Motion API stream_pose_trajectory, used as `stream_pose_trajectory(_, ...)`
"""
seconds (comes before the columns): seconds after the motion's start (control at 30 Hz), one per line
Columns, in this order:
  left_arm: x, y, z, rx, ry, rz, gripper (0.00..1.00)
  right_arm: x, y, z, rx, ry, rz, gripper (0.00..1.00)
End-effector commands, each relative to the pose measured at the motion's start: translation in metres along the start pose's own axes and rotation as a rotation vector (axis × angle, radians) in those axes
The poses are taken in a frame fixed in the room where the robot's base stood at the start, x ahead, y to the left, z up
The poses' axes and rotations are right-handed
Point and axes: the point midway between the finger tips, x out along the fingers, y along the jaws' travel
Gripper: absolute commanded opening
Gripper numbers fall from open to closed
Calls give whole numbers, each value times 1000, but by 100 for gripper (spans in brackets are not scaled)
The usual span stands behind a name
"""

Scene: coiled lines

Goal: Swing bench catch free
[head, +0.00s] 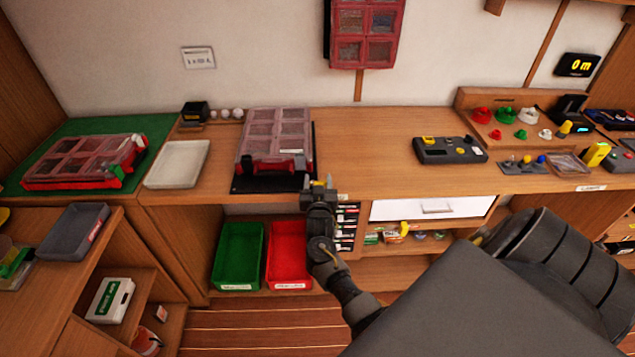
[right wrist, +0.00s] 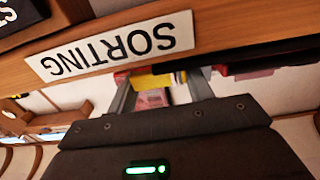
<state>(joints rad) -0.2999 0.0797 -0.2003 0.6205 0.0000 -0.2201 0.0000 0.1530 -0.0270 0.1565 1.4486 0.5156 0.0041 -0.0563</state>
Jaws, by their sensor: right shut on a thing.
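A case with a clear, compartmented lid and a red front (head: 275,140) lies on a black plate (head: 245,184) at the bench's front edge. My right gripper (head: 319,186) is at that edge, just right of the plate's front corner. It is shut on a small part with yellow on it, which looks like the bench catch; the fingers hide most of it. In the right wrist view, a yellow piece (right wrist: 150,82) shows by the fingers of my right gripper (right wrist: 160,92), with pink and red behind it. The catch's exact angle cannot be told. My left gripper is not in view.
A "SORTING" label (right wrist: 115,48) is on the wooden edge close to the right gripper. Below the bench are a green bin (head: 238,252), a red bin (head: 287,262) and a white drawer (head: 425,208). The bench top between case and grey device (head: 450,150) is clear.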

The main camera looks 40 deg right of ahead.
Motion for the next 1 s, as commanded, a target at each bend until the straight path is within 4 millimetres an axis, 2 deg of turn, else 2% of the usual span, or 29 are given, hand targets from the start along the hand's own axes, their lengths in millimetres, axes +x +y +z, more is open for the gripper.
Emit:
stream_pose_trajectory(0.13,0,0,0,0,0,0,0,0,0,0,1,-1,-2,28)
stream_pose_trajectory(0.17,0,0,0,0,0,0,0,0,0,0,1,-1,-2,55)
stream_pose_trajectory(0.3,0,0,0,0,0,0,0,0,0,0,1,-1,-2,73)
stream_pose_trajectory(0.67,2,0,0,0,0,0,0,-6,0,2,1,-2,-2,73)
stream_pose_trajectory(0.77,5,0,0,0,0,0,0,-20,0,3,1,-3,-3,73)
stream_pose_trajectory(1.0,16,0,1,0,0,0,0,-68,0,4,2,-3,-2,73)
